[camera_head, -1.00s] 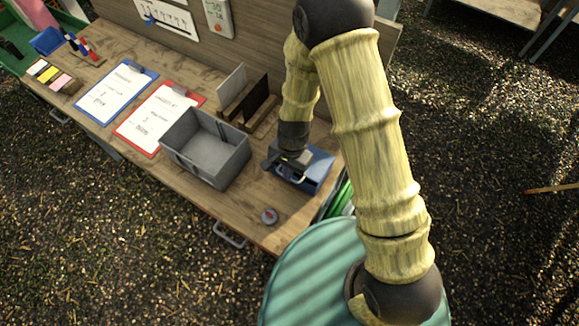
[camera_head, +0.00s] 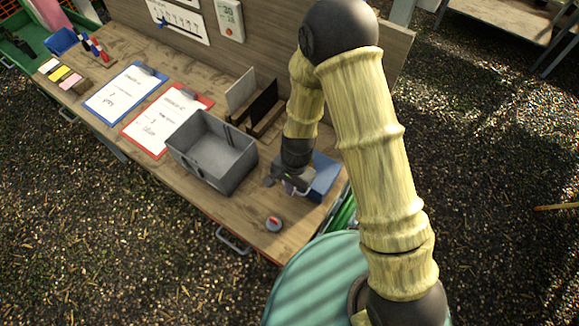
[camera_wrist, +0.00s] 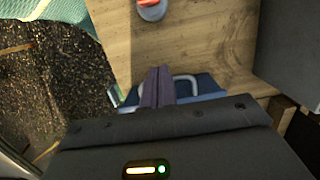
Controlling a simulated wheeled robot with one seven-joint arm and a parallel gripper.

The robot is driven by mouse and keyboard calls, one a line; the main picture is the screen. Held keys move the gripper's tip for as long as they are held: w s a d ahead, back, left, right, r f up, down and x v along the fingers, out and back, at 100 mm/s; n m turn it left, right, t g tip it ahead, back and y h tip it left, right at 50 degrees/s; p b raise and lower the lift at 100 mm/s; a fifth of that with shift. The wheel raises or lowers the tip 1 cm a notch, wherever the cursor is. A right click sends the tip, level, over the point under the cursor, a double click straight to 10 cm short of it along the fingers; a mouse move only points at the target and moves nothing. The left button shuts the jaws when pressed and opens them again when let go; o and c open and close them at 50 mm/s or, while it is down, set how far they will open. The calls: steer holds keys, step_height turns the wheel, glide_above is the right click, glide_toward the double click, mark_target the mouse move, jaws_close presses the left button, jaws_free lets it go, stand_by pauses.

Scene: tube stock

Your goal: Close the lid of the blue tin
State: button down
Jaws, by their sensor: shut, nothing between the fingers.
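The blue tin (camera_head: 325,176) sits at the right end of the workbench, partly hidden behind my arm. In the wrist view a strip of its blue surface (camera_wrist: 207,84) shows behind my fingers, with a pale grey loop handle in front. My gripper (camera_head: 288,184) is at the tin's left front side. In the wrist view my gripper (camera_wrist: 158,78) has its two fingers together with nothing between them, overlapping the handle area. I cannot tell whether they touch the tin. The lid's angle is mostly hidden.
A grey open bin (camera_head: 212,152) stands just left of the tin. A small round grey and red object (camera_head: 273,224) lies near the bench's front edge. A dark upright rack (camera_head: 262,105) stands behind. Clipboards lie further left. Bare wood lies in front of the bin.

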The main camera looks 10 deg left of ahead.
step_height(320, 180, up, 13)
steer(key=s, duration=0.1)
steer(key=shift+a, duration=0.25)
steer(key=shift+b, duration=0.3)
stand_by(0.4)
steer(key=d+r+n+t+b, duration=0.1)
steer(key=d+r+n+t, duration=0.1)
steer(key=d, duration=0.9)
steer(key=w+d+r+n+t+b, duration=0.1)
steer(key=d+r, duration=0.4)
steer(key=d, duration=0.7)
steer(key=shift+w+d+n+t+h+b, duration=0.2)
steer(key=shift+n+t+h+b, duration=0.1)
steer(key=shift+n+t+b, duration=0.35)
